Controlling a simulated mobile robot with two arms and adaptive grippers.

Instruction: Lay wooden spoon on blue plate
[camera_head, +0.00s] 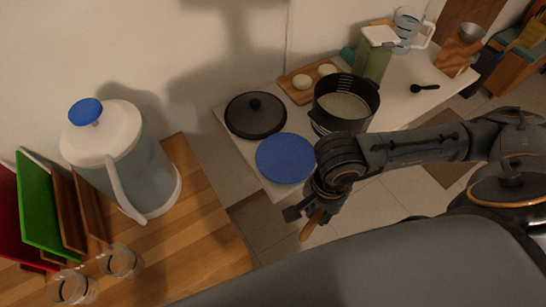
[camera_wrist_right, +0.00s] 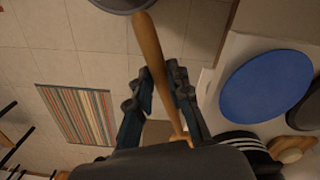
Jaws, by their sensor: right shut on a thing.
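The blue plate (camera_head: 285,158) lies flat and empty near the front left corner of the white table. It also shows at the right of the right wrist view (camera_wrist_right: 265,87). My right gripper (camera_head: 306,211) is shut on the wooden spoon (camera_head: 312,225), beside the plate's front right side and over the floor, not over the plate. In the right wrist view the spoon (camera_wrist_right: 150,42) runs up between the two fingers (camera_wrist_right: 162,88); the lower part is partly hidden by the gripper. My left gripper is not in view.
A dark pot (camera_head: 343,104) and a black lid (camera_head: 255,115) stand close behind the plate. A wooden board (camera_head: 315,68), a green container (camera_head: 374,57) and a black spoon (camera_head: 425,87) are farther back. At left, a wooden counter (camera_head: 205,235) holds a large pitcher (camera_head: 125,155) and glasses.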

